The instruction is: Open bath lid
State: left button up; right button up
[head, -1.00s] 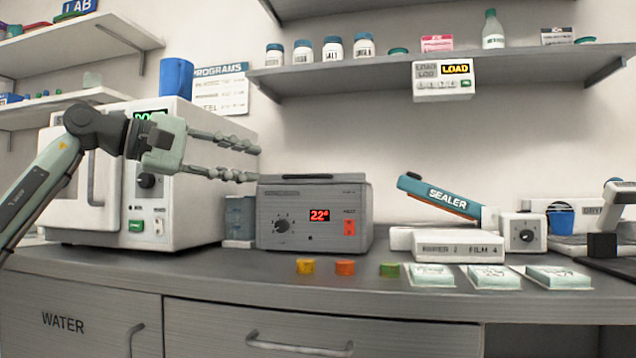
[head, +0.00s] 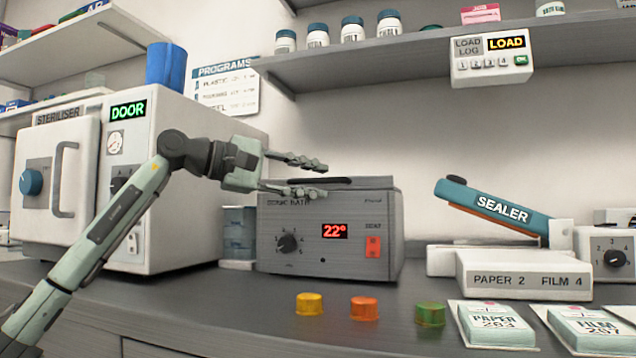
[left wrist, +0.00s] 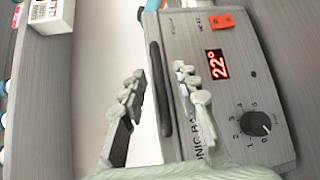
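The sonic bath (head: 330,232) is a grey box on the counter with a red 22° display, a dial and a red switch. Its lid (head: 372,183) lies flat on top, closed, with a dark bar handle (head: 330,181) along it. My left gripper (head: 322,178) is open in front of and just above the bath's top edge, fingers pointing right. In the left wrist view the dark handle (left wrist: 160,90) lies between the two open fingers (left wrist: 158,82), seemingly untouched. The bath's front face (left wrist: 225,95) also shows there. My right gripper is not in view.
The steriliser (head: 185,130) stands left of the bath, with a blue cup (head: 166,66) on top. Yellow, orange and green caps (head: 364,308) sit on the counter in front. The sealer (head: 495,206) stands right. A shelf (head: 400,50) with bottles and a load panel (head: 491,57) hangs above.

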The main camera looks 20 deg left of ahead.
pick_arm(q)
jog(key=shift+w+d+f, duration=0.1)
jog(key=shift+w+d, duration=0.4)
grip_shut()
